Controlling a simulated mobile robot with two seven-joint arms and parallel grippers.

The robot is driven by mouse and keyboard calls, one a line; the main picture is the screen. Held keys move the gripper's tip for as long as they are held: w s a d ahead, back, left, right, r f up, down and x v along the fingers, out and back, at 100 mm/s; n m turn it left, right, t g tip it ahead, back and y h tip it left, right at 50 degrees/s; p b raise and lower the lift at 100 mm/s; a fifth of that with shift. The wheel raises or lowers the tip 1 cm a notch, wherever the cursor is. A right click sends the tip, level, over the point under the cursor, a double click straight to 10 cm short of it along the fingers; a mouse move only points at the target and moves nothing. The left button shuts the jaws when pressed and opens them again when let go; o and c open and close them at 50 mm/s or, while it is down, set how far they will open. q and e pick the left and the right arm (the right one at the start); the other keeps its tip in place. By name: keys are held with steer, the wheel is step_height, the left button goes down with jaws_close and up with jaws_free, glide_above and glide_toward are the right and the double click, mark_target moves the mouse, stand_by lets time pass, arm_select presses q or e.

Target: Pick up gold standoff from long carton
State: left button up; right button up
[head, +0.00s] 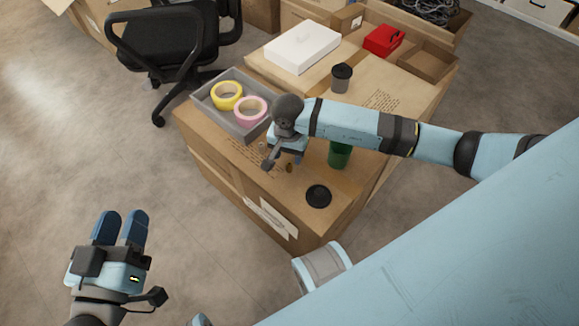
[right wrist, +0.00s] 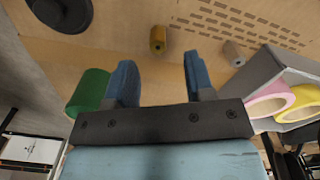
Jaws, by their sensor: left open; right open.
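The gold standoff (head: 289,168) is a small gold cylinder on top of the long carton (head: 340,222). In the right wrist view the standoff (right wrist: 158,40) lies beyond my fingertips, roughly between their lines. My right gripper (head: 284,161) is open and empty above the carton top, close to the standoff but apart from it. Its two blue fingers (right wrist: 160,70) show spread in the right wrist view. My left gripper (head: 122,226) is open and empty over the floor at lower left, far from the carton.
A green cylinder (head: 339,155), a black disc (head: 318,196) and a small grey cylinder (right wrist: 234,53) are near the standoff. A grey tray (head: 235,128) holds yellow and pink tape rolls. A dark-lidded cup (head: 341,78), white box (head: 303,48) and red box (head: 384,39) stand further back.

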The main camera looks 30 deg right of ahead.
mark_target(289, 165)
steer(key=f+b, duration=0.1)
steer(key=f, duration=0.2)
steer(key=f+b, duration=0.1)
steer(key=f, duration=0.1)
steer(key=shift+s+b, duration=0.25)
steer(key=shift+b, duration=0.05)
steer(key=shift+f, duration=0.4)
arm_select(q)
step_height(289, 165, down, 3)
steer(key=shift+w+f+m+g, duration=0.1)
steer(key=shift+w+m+g, duration=0.05)
steer(key=shift+m+g, duration=0.25)
arm_select(e)
jaws_close()
